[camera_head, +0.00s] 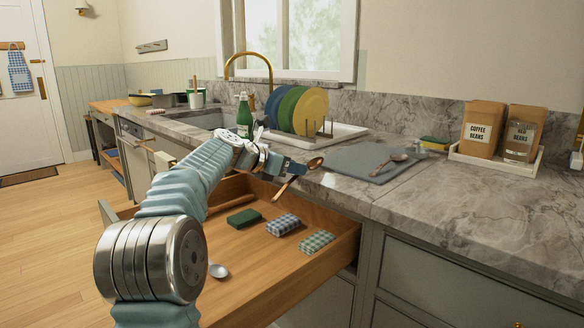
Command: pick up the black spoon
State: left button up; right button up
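My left gripper (300,169) reaches in from the left over the counter's front edge and the open drawer. It appears shut on a brown spoon (315,163), whose bowl is at the fingertips and whose handle slants down and left over the drawer. Another spoon (398,158), greyish brown, lies on the grey board (350,165) on the counter, to the right of the gripper and apart from it. A pale metal spoon (218,271) lies in the drawer, partly hidden by my arm. No spoon looks clearly black. My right gripper is out of view.
The open wooden drawer (335,255) holds a green sponge (244,218) and two checkered cloths (283,225). Behind the gripper stand a rack with plates (310,110) and a green bottle (244,114). Coffee and bean bags (482,130) stand at right. The counter's right front is clear.

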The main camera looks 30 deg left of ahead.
pick_arm(q)
jog(key=shift+o, duration=0.4)
jog(key=v, duration=1.3)
jog(key=shift+s, duration=0.35)
jog(key=shift+a+r, duration=0.15)
